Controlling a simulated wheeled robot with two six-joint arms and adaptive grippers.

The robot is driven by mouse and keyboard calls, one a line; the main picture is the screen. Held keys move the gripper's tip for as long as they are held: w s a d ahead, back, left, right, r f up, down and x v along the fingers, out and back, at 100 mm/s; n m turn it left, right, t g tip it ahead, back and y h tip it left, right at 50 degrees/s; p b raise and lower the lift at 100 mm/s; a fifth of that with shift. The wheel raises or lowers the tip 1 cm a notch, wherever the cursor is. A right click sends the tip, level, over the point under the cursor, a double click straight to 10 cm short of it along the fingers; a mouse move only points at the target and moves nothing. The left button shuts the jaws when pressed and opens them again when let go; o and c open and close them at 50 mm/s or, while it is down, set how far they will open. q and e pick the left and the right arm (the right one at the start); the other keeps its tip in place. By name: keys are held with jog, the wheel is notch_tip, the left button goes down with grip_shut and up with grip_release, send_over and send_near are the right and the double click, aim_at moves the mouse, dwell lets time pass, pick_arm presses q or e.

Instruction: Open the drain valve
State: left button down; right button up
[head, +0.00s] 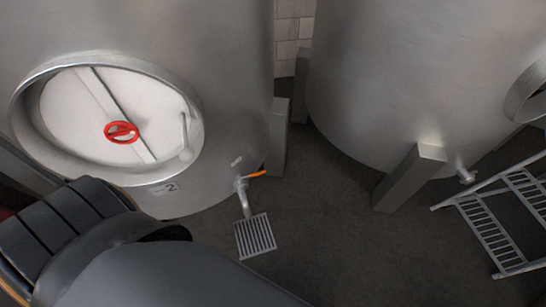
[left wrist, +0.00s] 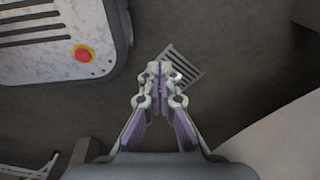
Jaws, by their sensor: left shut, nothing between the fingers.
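The drain valve (head: 242,184) sits low on the left tank, at its right side, in the head view. Its orange lever (head: 257,173) sticks out to the right, and its spout points down toward a floor grate (head: 256,236). In the left wrist view my left gripper (left wrist: 158,70) is shut and empty, with its fingertips in front of the grate (left wrist: 188,66). A small pale shape beside the fingertips is too small to identify. The orange lever does not show there. In the head view my dark arm fills the lower left and the gripper is hidden. My right gripper is not in view.
The left tank (head: 225,60) has an oval door with a red handwheel (head: 121,132). A second tank (head: 400,70) stands at right on legs, beside a metal step frame (head: 500,220). Dark floor (head: 330,240) is clear between them.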

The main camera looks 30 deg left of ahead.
pick_arm(q)
jog(key=w+a+r+n+t+b, duration=0.1)
jog(key=w+a+b, duration=0.2)
jog(key=w+b, duration=1.55)
jog(key=w+a+r+n, duration=0.2)
jog(key=w+r, duration=0.4)
jog(key=w, duration=0.4)
jog(key=w+a+r+n+y+b, duration=0.1)
jog(key=w+a+r+n, duration=0.2)
jog(key=w+r, duration=0.4)
jog(key=w+a+r+n+b, duration=0.1)
jog(key=w+a+r+n, duration=0.1)
jog(key=w+r, duration=0.5)
jog(key=w+n, duration=0.1)
jog(key=w, duration=0.5)
jog(key=shift+w+a+n+y, duration=0.3)
jog(key=shift+a+y, duration=0.1)
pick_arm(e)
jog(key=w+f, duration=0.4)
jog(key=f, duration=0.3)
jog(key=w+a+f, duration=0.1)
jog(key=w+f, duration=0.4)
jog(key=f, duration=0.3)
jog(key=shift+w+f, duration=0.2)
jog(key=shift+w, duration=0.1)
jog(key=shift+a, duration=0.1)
